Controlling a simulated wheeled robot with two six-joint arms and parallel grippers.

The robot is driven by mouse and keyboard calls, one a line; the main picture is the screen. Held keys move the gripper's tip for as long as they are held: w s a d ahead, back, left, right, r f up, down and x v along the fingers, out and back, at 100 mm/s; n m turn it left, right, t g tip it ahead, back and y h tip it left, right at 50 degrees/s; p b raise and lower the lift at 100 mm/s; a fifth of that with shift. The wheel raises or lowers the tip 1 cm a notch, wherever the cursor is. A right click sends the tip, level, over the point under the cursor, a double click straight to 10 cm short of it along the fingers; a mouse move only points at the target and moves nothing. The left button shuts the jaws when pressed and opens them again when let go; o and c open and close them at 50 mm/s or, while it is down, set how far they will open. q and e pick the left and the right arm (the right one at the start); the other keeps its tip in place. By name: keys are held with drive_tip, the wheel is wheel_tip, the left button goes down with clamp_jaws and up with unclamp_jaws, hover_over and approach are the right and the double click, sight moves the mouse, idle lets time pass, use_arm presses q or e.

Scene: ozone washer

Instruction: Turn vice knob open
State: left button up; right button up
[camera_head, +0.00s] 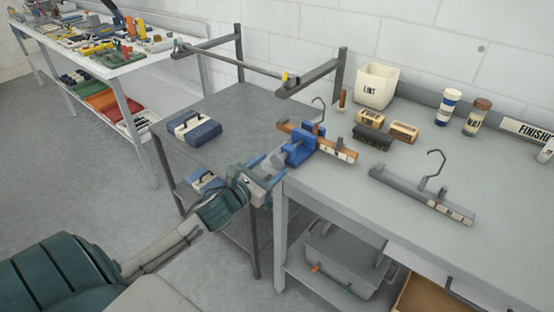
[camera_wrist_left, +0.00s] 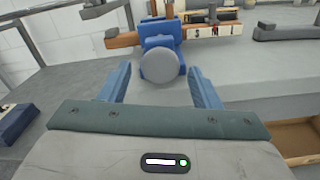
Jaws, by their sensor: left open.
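The blue vice (camera_head: 300,148) is mounted at the near left corner of the grey workbench and holds a wooden bar (camera_head: 338,151) with a hook. In the left wrist view the vice (camera_wrist_left: 160,38) faces me, and its round grey knob (camera_wrist_left: 160,66) points toward the camera. My left gripper (camera_head: 268,170) is open at the bench corner, close in front of the vice. In the left wrist view its two blue fingers (camera_wrist_left: 159,84) stand apart on either side of the knob, with gaps showing; I cannot tell the exact depth. The knob is hidden in the head view. My right gripper is not in view.
A second hook bar (camera_head: 420,194) lies on the workbench (camera_head: 350,215). A LINT bin (camera_head: 376,85), brushes and bottles stand behind. A blue case (camera_head: 194,130) lies on the lower grey table to the left. A metal box (camera_head: 345,262) is on the shelf below.

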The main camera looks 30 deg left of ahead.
sight(276, 162)
use_arm(q)
drive_tip(key=w, duration=0.2)
drive_tip(key=shift+w+d, duration=0.1)
drive_tip(key=shift+w, duration=0.6)
drive_tip(key=c, duration=0.9)
drive_tip(key=shift+n, duration=0.3)
